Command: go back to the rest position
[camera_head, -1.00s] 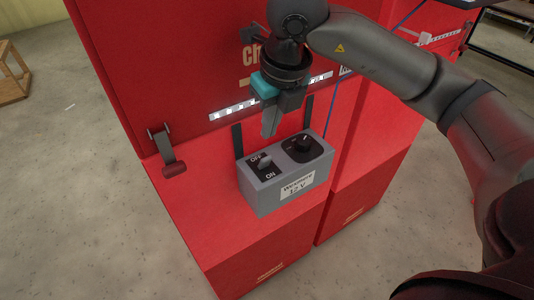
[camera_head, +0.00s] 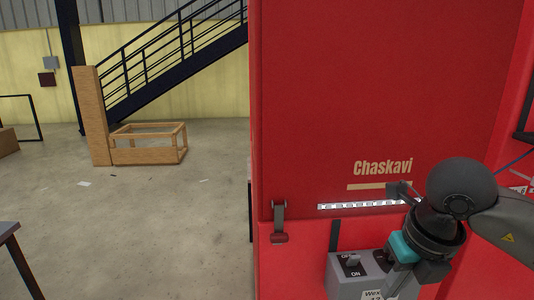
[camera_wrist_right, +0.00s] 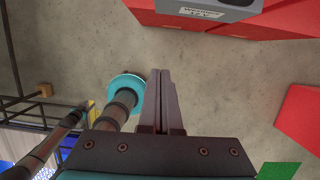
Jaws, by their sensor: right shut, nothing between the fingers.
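My right gripper (camera_head: 403,283) shows at the lower right of the head view, in front of the grey switch box. In the right wrist view its two fingers (camera_wrist_right: 163,100) are together with nothing between them. The grey switch box (camera_head: 343,282) has an OFF/ON switch and a dark knob that my gripper partly covers. Its labelled face also shows at the top of the wrist view (camera_wrist_right: 185,5), apart from the fingers. I do not see my left gripper in the head view.
The tall red cabinet (camera_head: 340,90) fills the right of the head view, with a light strip (camera_head: 365,205) and a latch (camera_head: 279,222). A wooden frame (camera_head: 148,155) and a staircase (camera_head: 180,55) stand at the back left. The floor (camera_head: 130,235) between is mostly clear.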

